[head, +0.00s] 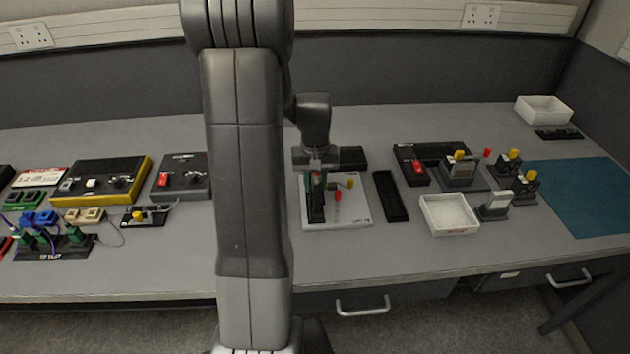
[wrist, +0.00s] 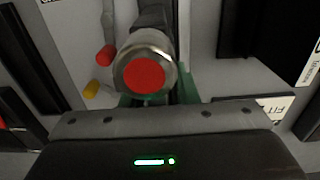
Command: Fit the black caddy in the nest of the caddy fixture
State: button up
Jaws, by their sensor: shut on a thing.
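My gripper (head: 317,178) is over the left part of a white plate (head: 352,217) on the bench. In the wrist view, its green-tipped fingers (wrist: 158,98) are shut on a dark piece with a round red top in a metal ring (wrist: 144,75). A long dark part (head: 316,207) stands below my gripper on the plate; whether it joins the held piece is unclear. A red peg and a yellow peg stand on the plate's right side. I cannot tell for certain which black part is the caddy, or see the nest; my gripper hides some of the plate.
A black flat tray (head: 390,196) lies right of the plate, then a white bin (head: 449,214) and a grey stand (head: 461,176). Black holders with yellow knobs stand farther right, before a blue mat (head: 585,195). The front strip is clear.

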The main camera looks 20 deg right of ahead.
jog(key=shift+f, duration=0.15)
jog(key=shift+f, duration=0.2)
dwell(0.3)
jog(key=o, duration=1.4)
jog(key=shift+c, duration=0.2)
jog(key=shift+r, duration=0.15)
jog(key=shift+r+p, duration=2.65)
jog(key=shift+r, duration=1.05)
